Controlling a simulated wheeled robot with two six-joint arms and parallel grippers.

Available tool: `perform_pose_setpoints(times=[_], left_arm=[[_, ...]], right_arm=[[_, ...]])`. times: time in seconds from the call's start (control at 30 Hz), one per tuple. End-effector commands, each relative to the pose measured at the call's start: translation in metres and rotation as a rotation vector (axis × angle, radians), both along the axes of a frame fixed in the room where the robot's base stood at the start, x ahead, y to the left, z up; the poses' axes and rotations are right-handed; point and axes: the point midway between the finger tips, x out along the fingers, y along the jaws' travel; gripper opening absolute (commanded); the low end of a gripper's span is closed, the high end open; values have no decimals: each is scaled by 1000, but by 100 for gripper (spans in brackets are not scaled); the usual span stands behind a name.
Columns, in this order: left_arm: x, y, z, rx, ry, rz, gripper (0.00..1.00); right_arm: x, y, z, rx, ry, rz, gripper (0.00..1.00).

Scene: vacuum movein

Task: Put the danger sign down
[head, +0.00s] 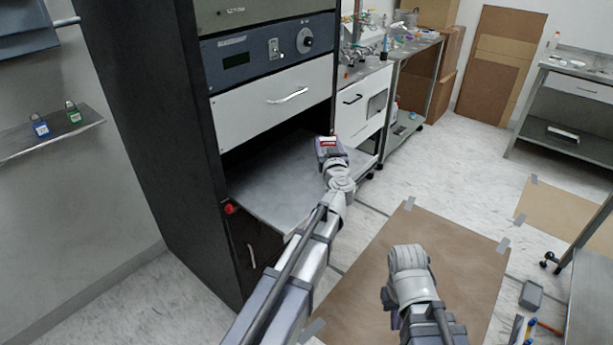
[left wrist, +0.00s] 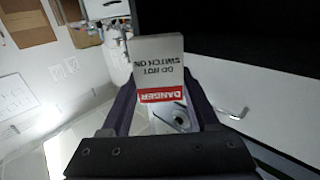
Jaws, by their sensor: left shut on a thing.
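The danger sign (left wrist: 157,58) is a small white plate with a red DANGER band and the words DO NOT SWITCH ON, upside down in the left wrist view. My left gripper (left wrist: 160,105) is shut on it, with a finger on each side. In the head view the sign (head: 327,140) shows as a small white and red patch at the tip of my left gripper (head: 328,150), over the right part of the grey pull-out shelf. I cannot tell its height above the shelf. My right gripper (head: 388,302) is low over the brown floor sheet, its fingers mostly hidden.
The black cabinet (head: 150,130) holds the grey shelf (head: 265,190), whose left part is bare. A white drawer (head: 280,98) is above it and a red knob (head: 230,208) at its front left. Padlocks (head: 40,127) stand on a wall ledge. A bench (head: 412,50) stands behind.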

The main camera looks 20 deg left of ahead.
Motion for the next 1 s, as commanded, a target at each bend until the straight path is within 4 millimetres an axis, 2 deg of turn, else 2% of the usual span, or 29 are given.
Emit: perform_pose_setpoints(times=[0.17, 0.43, 0.77, 1.0], left_arm=[[0, 0, -18, 0, 0, 0, 9], [0, 0, -59, 0, 0, 0, 9], [0, 0, -67, 0, 0, 0, 9], [0, 0, -96, 0, 0, 0, 9]], right_arm=[[0, 0, -18, 0, 0, 0, 0], [0, 0, -59, 0, 0, 0, 0], [0, 0, -67, 0, 0, 0, 0], [0, 0, -96, 0, 0, 0, 0]])
